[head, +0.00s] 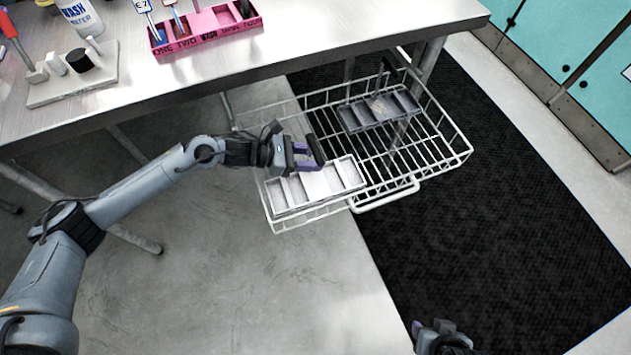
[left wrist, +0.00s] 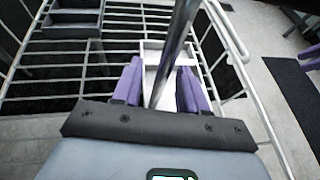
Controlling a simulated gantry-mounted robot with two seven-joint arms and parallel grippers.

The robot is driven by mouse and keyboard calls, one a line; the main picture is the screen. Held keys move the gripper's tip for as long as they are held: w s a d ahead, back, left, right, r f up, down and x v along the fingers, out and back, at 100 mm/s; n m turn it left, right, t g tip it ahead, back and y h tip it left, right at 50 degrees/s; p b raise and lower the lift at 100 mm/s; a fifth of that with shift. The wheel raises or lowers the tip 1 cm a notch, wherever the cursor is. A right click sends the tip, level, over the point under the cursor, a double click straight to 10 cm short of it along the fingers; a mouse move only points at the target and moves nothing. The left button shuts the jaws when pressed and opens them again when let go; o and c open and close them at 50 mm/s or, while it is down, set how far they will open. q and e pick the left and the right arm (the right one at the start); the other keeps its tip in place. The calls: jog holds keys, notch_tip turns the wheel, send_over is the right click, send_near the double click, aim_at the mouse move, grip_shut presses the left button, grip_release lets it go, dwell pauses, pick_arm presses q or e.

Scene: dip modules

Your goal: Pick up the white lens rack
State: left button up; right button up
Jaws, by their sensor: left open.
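The white lens rack (head: 318,188) is a tray with several compartments lying in the near left part of the wire basket (head: 457,150). My left gripper (head: 312,160) is over the rack's far long side, with its purple fingers apart. In the left wrist view the left gripper (left wrist: 160,88) is open, and part of the white rack (left wrist: 153,58) shows between and beyond its fingers. I cannot tell whether the fingers touch it. A metal bar crosses in front and hides part of the rack there. My right gripper (head: 418,330) is at the bottom edge, mostly cut off.
A dark grey rack (head: 355,118) lies in the basket's far part; it also shows in the left wrist view (left wrist: 70,20). The basket's wire walls surround both racks. The metal table (head: 290,50) above holds a pink rack (head: 215,38), a bottle (head: 78,16) and a stand (head: 55,90).

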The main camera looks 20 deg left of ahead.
pick_arm(q)
jog(key=shift+a, duration=0.1)
grip_shut()
dwell(1.4)
